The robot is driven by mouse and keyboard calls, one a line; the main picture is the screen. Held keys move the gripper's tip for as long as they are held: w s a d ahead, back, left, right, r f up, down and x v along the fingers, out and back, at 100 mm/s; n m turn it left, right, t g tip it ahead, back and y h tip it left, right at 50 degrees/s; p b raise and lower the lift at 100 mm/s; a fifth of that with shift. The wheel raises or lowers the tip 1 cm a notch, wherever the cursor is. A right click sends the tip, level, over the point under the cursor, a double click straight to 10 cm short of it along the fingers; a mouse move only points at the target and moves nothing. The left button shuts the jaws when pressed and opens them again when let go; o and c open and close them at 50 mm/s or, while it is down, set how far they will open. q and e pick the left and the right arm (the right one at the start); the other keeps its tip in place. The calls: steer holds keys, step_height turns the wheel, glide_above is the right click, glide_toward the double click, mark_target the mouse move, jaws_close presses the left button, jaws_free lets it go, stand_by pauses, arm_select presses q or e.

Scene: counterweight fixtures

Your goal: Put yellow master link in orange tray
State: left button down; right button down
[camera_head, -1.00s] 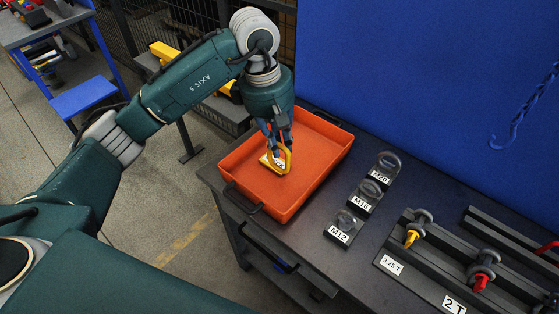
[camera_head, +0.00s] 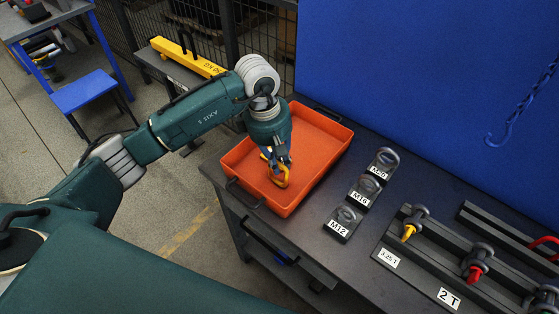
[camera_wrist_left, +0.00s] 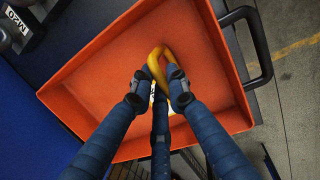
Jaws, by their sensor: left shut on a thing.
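The yellow master link (camera_head: 283,177) is a yellow ring held in my left gripper (camera_head: 274,158), over the inside of the orange tray (camera_head: 322,123). In the left wrist view, the fingers of my left gripper (camera_wrist_left: 154,83) are closed on the yellow master link (camera_wrist_left: 157,56), with the orange tray (camera_wrist_left: 90,72) behind it. A white patch shows between the fingers. I cannot tell whether the link touches the tray floor. The lower part of the link is hidden by the fingers. My right gripper is not in view.
The dark table carries a rack of eye bolts (camera_head: 359,197) labelled M12, M16 and M20, right of the tray. Shackles with yellow and red pins (camera_head: 478,262) stand further right. A blue panel (camera_head: 430,80) rises behind. A yellow beam (camera_head: 187,57) lies beyond my arm.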

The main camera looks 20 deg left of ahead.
arm_select(q)
steer(key=c, duration=1.7)
jaws_free()
steer(key=shift+r+p, duration=0.25)
steer(key=shift+p, duration=0.2)
steer(key=r+b, duration=0.1)
steer(key=r, duration=0.3)
steer(key=a+r+b, duration=0.1)
steer(key=r+b, duration=0.1)
steer(key=r, duration=0.1)
steer(key=s+a+r+b, duration=0.1)
steer(key=r, duration=0.3)
steer(key=shift+r, duration=0.3)
